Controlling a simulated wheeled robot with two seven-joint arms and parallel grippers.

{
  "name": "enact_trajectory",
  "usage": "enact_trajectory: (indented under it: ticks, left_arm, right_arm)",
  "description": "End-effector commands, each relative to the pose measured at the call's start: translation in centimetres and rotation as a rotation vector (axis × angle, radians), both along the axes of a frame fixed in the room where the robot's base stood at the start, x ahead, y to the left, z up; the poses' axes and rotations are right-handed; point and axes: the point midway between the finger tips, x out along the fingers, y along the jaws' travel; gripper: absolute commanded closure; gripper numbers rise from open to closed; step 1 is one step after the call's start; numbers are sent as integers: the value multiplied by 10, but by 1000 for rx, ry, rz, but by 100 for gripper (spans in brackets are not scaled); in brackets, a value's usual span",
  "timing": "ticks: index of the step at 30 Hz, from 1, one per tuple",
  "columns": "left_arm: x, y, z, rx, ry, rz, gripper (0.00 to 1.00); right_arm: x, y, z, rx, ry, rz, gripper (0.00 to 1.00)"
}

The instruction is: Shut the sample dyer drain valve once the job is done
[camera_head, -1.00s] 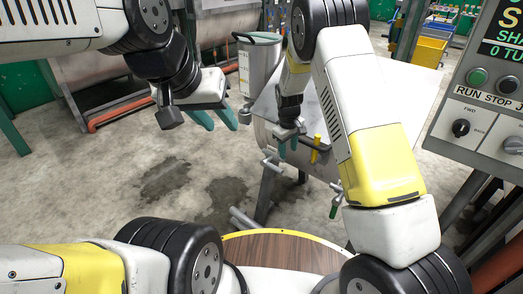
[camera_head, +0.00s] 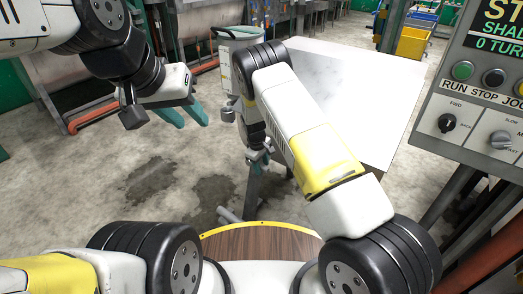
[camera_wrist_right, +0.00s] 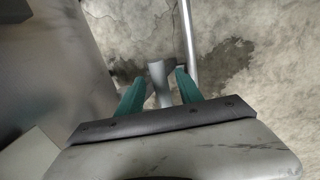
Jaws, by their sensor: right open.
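The sample dyer with a pale flat top (camera_head: 350,85) stands right of centre in the head view, partly behind my right arm. No drain valve handle can be made out now; my right arm covers that side of the dyer. My right gripper (camera_head: 258,164) is low in front of the dyer, pointing down. In the right wrist view its teal fingers (camera_wrist_right: 160,92) are open. A grey pipe end (camera_wrist_right: 157,72) shows between and beyond them; I cannot tell whether they touch it. My left gripper (camera_head: 186,114) is open and empty over the floor.
A control panel (camera_head: 480,120) stands close on the right. A metal drum container (camera_head: 232,45) is behind my right arm. A short grey pipe (camera_head: 228,215) lies low near the round wooden top (camera_head: 265,243). The wet concrete floor at left centre is clear.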

Motion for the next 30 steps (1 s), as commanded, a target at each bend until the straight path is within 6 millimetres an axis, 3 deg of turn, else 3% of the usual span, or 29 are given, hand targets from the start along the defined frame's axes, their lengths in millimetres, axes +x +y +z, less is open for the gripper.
enact_trajectory:
  ticks: [7, 14, 30]
  left_arm:
    - [0, 0, 0, 0, 0, 0, 64]
    - [0, 0, 0, 0, 0, 0, 64]
    - [0, 0, 0, 0, 0, 0, 64]
  right_arm:
    - [1, 0, -1, 0, -2, -1, 57]
    - [1, 0, -1, 1, -1, -1, 100]
    - [0, 0, 0, 1, -1, -1, 100]
